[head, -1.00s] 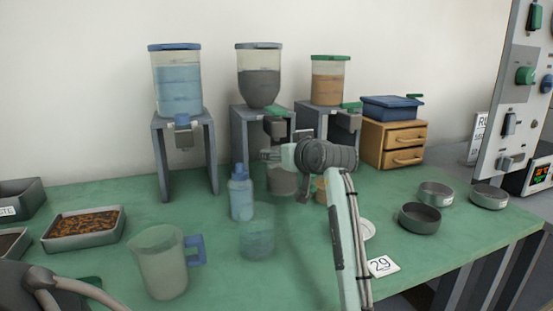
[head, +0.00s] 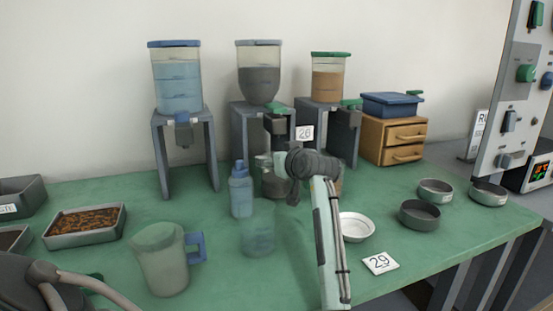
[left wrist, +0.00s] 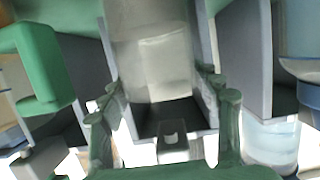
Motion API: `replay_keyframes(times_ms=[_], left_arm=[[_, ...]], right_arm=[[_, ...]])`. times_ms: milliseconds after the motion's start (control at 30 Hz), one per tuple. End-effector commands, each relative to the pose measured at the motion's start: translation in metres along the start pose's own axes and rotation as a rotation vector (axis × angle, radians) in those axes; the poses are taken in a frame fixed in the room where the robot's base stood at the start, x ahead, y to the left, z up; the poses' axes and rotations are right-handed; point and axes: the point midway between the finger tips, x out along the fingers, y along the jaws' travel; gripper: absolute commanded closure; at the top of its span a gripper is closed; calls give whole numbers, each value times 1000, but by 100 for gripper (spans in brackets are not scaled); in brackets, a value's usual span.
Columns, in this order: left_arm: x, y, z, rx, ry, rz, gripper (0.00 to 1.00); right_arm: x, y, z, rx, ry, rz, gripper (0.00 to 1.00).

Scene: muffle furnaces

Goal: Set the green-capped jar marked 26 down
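I cannot make out a green-capped jar marked 26 for certain. My left gripper (head: 264,161) is in front of the middle dispenser's stand, partly hidden by its own wrist. A grey translucent vessel (head: 275,184) shows just below it. In the left wrist view, the two spread fingers (left wrist: 163,105) flank a translucent pale vessel (left wrist: 160,55). I cannot tell whether they touch it, and no number reads on it. A white label (head: 304,133), reading 26 or 28, shows by the right dispenser's stand. My right gripper is not in view.
Three dispensers stand at the back: blue (head: 176,80), grey (head: 260,75) and tan (head: 328,80). A blue bottle (head: 241,192), clear beaker (head: 258,232) and pitcher (head: 162,262) stand nearby. A white dish (head: 356,227) and card 29 (head: 381,263) lie right of my arm.

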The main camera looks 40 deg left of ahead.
Motion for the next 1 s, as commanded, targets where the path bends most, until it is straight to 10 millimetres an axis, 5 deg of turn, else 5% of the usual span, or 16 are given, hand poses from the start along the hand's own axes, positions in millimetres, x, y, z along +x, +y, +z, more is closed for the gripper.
replay_keyframes(times_ms=[167, 567, 1000], left_arm=[[0, 0, 0, 1, -2, 0, 17], [-5, 1, -3, 1, -1, 2, 17], [-90, 0, -2, 2, 2, 0, 17]], right_arm=[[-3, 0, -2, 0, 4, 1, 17], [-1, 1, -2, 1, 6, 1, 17], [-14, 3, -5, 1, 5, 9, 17]])
